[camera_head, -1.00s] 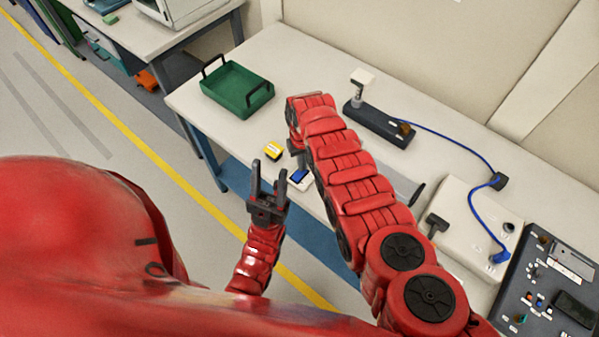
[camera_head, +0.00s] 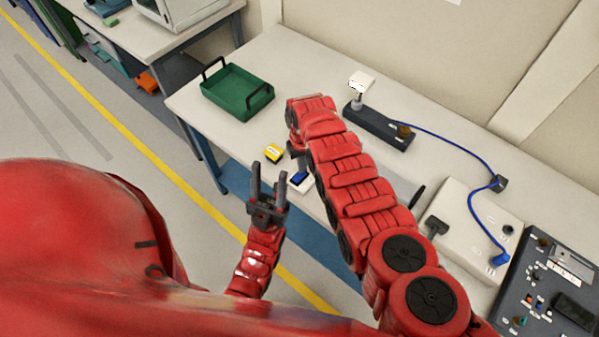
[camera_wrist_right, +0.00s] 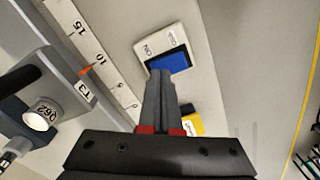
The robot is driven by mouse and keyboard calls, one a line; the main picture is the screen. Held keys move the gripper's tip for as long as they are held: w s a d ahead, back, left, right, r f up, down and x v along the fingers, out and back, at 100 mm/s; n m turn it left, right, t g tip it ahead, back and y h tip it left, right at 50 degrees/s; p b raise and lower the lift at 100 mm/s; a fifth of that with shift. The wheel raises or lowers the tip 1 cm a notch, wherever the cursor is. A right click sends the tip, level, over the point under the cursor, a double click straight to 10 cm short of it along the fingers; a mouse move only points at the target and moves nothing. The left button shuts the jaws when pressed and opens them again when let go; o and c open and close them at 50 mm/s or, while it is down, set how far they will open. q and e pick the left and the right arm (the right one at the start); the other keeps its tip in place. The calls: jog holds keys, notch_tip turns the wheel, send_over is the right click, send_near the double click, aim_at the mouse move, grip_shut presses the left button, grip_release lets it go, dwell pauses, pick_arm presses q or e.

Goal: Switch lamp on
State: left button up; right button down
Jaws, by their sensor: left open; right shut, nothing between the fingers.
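A small white switch box (camera_wrist_right: 160,42) with a blue rocker (camera_wrist_right: 168,63) and the labels ON and OFF shows in the right wrist view. In the head view the box (camera_head: 303,185) lies near the table's front edge, partly hidden by my right arm. My right gripper (camera_wrist_right: 160,76) is shut and empty, its tips at the rocker's near edge in the picture; I cannot tell if they touch. A white-headed post (camera_head: 361,84), possibly the lamp, stands on a dark base (camera_head: 378,125). My left gripper (camera_head: 269,171) is open and empty in front of the table.
A yellow block (camera_head: 273,153) lies beside the switch box. A green tray (camera_head: 237,91) stands at the table's left. A ruler (camera_wrist_right: 88,55) and grey block (camera_wrist_right: 35,85) show in the wrist view. A blue cable (camera_head: 455,142) runs toward a white box (camera_head: 458,225) and dark panel (camera_head: 550,275).

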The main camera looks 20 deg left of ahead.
notch_tip(320, 180, up, 6)
jog(key=p, duration=0.4)
jog(key=shift+p, duration=0.3)
jog(key=shift+f, duration=0.1)
